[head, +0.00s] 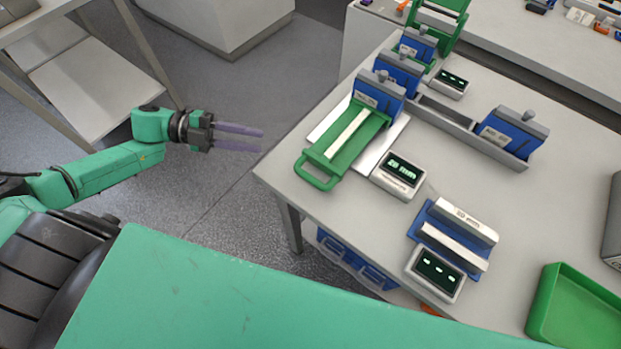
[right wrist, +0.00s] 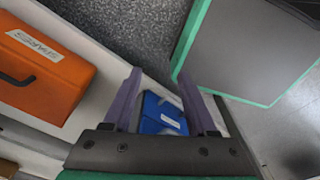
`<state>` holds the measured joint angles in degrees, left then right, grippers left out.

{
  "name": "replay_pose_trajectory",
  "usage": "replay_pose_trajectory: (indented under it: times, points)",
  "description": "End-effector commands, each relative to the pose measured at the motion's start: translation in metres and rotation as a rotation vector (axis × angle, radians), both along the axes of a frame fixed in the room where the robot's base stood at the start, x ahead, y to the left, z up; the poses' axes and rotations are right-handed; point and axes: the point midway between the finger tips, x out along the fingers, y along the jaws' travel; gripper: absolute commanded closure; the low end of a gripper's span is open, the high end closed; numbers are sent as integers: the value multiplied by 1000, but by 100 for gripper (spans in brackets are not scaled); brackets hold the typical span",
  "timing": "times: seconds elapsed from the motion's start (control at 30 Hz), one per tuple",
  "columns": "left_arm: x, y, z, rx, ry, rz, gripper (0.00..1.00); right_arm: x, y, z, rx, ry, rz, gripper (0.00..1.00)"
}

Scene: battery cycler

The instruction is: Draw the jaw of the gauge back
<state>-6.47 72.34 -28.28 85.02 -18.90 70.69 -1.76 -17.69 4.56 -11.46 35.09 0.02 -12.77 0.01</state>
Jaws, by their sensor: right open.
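A blue-based device with two pale bars (head: 455,235), one marked in mm, lies on the table and looks like the gauge. A grey display (head: 437,274) with dashes stands at its front. A second display (head: 400,173), reading in mm, stands beside a green-handled slide (head: 345,145). My left gripper (head: 262,139) is open and empty, over the floor left of the table. My right gripper (right wrist: 158,76) is open in the right wrist view. A blue labelled object (right wrist: 163,115) shows beyond and between its fingers, apparently not held.
A green tray (head: 575,310) is at front right. An orange box (right wrist: 45,75) labelled SPARES shows in the right wrist view. Bare table lies right of the displays.

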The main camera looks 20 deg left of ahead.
Motion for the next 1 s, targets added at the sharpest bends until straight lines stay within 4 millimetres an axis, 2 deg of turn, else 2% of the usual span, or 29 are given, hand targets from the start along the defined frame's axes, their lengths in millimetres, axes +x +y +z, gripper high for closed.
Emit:
replay_pose_trajectory:
  times: [0.03, 0.1, 0.17, 0.27, 0.37, 0.6, 0.7, 0.83, 1.0]
  points:
    - [-20, -6, 9, 13, -1, -113, 68, 1, -1, -5, -2, -1, 0, 43]
    - [-40, -11, 20, 14, 5, -214, 68, 1, -3, -5, -3, -3, 0, 43]
    - [-47, -15, 24, 13, 8, -248, 68, 3, -4, -3, -6, -5, 0, 43]
    - [-48, -29, 24, 7, 8, -252, 68, 8, -5, 2, -6, -15, 0, 43]
    - [-49, -52, 21, 6, 5, -250, 68, 13, -4, 9, -4, -24, 1, 43]
    - [-51, -115, 8, 5, 4, -246, 68, 14, -1, 25, 0, -25, 0, 43]
    - [-51, -136, 2, 6, 5, -245, 68, 13, 1, 29, 3, -24, -1, 43]
    - [-52, -151, -3, 10, 6, -244, 68, 12, 3, 32, 6, -22, -1, 43]
    - [-52, -155, -6, 10, 6, -244, 68, 12, 4, 31, 7, -21, 0, 43]
